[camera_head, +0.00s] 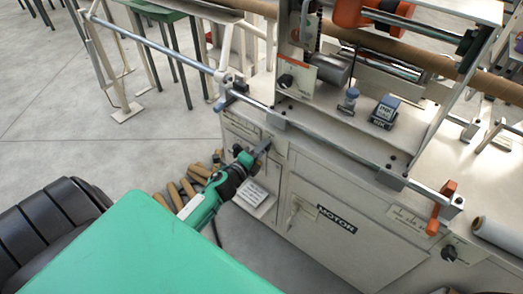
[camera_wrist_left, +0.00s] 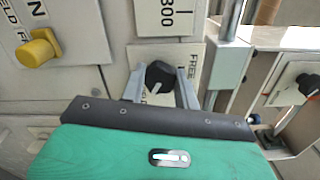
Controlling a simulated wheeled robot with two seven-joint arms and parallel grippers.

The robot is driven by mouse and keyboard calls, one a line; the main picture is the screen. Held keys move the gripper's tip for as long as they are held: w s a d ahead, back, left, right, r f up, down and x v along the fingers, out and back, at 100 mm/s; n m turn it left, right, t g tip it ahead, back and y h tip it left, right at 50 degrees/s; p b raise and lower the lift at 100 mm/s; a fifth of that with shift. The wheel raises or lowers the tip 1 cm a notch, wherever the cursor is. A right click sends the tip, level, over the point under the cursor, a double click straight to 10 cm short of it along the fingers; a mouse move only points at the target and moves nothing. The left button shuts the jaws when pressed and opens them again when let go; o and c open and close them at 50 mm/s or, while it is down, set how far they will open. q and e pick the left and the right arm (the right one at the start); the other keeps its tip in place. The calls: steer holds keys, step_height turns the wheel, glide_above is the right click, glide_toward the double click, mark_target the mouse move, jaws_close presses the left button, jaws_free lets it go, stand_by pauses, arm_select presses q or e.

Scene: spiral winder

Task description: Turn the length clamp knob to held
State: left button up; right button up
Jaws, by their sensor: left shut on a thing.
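In the left wrist view a black knob (camera_wrist_left: 159,76) sits on a pale plate (camera_wrist_left: 196,62) whose visible lettering includes "FREE". A pale mark shows at the knob's lower side; its exact setting is hard to read. My left gripper (camera_wrist_left: 161,84) has one grey finger on each side of this knob and is shut on it. In the head view the left gripper (camera_head: 263,147) is against the upper left front of the pale machine cabinet, and the knob is hidden there. My right gripper is not in view.
A yellow knob (camera_wrist_left: 39,49) on a lettered plate is left of the gripper. Another black knob (camera_wrist_left: 307,83) is at the right. A metal rail (camera_head: 333,152) runs above the cabinet front, with an orange handle (camera_head: 441,206) at its right end.

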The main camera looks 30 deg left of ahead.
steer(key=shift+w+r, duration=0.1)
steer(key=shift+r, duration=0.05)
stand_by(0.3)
arm_select(q)
steer(key=o, duration=1)
steer(key=s, duration=0.4)
steer(key=s+b, duration=0.1)
steer(key=s, duration=0.4)
steer(key=s+a, duration=0.1)
steer(key=s, duration=0.3)
steer(key=shift+s+b, duration=0.3)
steer(key=shift+s, duration=0.05)
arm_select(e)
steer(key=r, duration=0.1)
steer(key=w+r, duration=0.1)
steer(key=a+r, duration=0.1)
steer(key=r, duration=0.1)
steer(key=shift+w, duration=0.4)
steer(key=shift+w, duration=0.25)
